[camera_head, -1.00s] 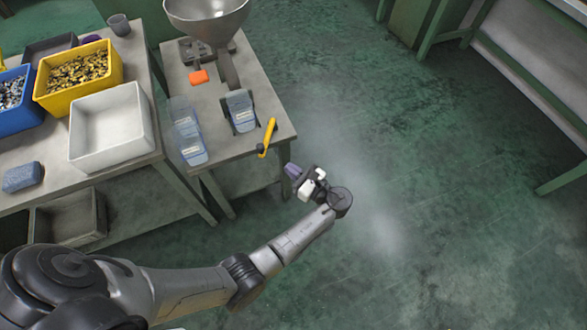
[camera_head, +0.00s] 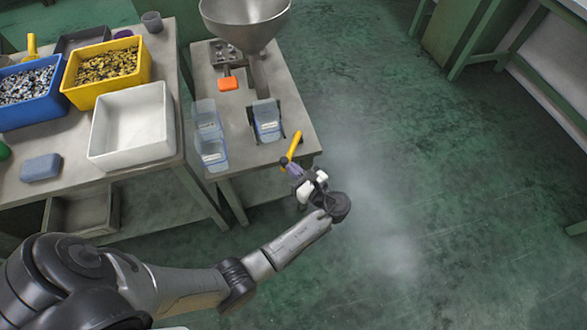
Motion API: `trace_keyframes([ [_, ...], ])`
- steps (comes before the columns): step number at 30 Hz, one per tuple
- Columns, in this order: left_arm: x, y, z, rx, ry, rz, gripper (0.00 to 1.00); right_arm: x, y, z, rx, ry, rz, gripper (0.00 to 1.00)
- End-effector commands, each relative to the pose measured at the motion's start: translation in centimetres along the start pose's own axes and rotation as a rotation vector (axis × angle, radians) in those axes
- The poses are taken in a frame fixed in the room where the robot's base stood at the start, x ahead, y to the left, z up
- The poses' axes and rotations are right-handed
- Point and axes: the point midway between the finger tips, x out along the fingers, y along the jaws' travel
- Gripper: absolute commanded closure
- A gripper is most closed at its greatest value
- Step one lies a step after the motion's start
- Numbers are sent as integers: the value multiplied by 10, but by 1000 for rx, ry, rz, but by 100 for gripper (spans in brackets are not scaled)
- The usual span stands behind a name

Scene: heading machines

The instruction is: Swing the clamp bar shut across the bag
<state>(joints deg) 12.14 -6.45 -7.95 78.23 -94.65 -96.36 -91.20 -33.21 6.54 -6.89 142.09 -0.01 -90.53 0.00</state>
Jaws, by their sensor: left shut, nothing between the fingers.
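The yellow clamp bar (camera_head: 294,146) stands open at the right edge of the small filling table, angled beside the bag and not across it. The clear bluish bag (camera_head: 267,121) sits in a dark holder below the steel funnel's spout. My left gripper (camera_head: 291,168) is shut and empty, just off the table's front right corner. Its fingertips overlap the dark near end of the clamp bar in this view; I cannot tell whether they touch. My right gripper is out of view.
The steel funnel (camera_head: 245,18) and an orange-ended part (camera_head: 228,84) are behind the bag. Two more clear bags (camera_head: 212,153) stand left of it. A side table holds a white bin (camera_head: 130,125), a yellow bin (camera_head: 105,72) and a blue bin (camera_head: 28,92). Floor to the right is clear.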

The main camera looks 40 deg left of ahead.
Motion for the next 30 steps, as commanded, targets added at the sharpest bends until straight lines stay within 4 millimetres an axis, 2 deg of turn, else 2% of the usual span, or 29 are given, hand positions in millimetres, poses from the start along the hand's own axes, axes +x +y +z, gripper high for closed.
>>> trace_keyframes([
  [8, 3, 3, 4, 2, -1, -20, 100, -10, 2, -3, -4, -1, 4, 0],
  [14, 16, 12, 9, 6, -3, -109, 100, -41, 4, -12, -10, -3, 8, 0],
  [24, 57, 31, 9, 7, -5, -381, 100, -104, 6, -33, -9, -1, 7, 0],
  [30, 85, 36, 5, 6, -5, -569, 100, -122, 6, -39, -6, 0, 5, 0],
])
